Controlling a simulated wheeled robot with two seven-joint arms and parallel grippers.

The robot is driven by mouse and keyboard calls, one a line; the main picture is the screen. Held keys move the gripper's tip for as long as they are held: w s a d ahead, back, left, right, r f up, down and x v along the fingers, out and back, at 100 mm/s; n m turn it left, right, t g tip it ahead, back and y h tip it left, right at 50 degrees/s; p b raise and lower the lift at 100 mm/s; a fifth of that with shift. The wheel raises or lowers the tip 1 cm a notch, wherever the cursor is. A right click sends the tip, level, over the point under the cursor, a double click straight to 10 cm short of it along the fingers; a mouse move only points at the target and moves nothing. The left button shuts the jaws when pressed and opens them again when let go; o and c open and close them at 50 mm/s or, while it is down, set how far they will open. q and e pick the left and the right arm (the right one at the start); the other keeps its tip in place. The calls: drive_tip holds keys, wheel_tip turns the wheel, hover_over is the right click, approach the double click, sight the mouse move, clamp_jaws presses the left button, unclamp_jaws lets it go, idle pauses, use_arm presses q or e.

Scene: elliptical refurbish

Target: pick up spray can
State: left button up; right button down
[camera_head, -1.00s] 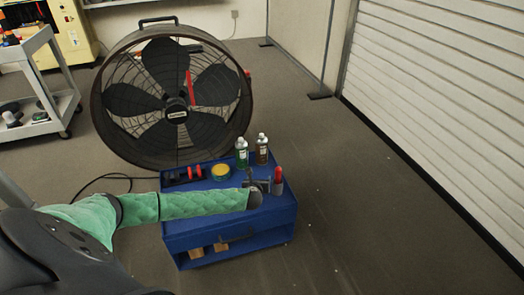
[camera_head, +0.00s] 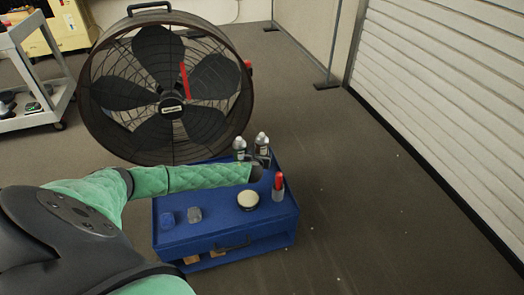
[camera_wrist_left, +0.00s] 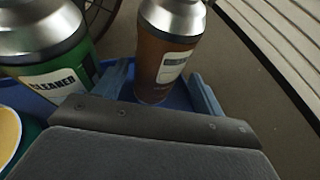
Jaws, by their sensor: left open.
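Two spray cans stand upright at the back of the blue toolbox (camera_head: 225,238). One has a green body and a CLEANER label; this green can (camera_head: 239,145) also shows at the left of the left wrist view (camera_wrist_left: 55,55). The other is brown; this brown can (camera_head: 262,140) shows in the middle of the left wrist view (camera_wrist_left: 165,55). My left gripper (camera_head: 263,160) is open, with its fingers (camera_wrist_left: 163,90) on either side of the brown can's lower body. I cannot tell whether they touch it. My right gripper is not in view.
The floor to the right is clear.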

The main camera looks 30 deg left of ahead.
use_arm(q)
drive_tip(key=x, duration=0.5)
drive_tip(key=shift+s+a+r+b, duration=0.1)
drive_tip(key=shift+b, duration=0.2)
drive_tip(key=shift+r, duration=0.1)
drive_tip(key=c, duration=0.8)
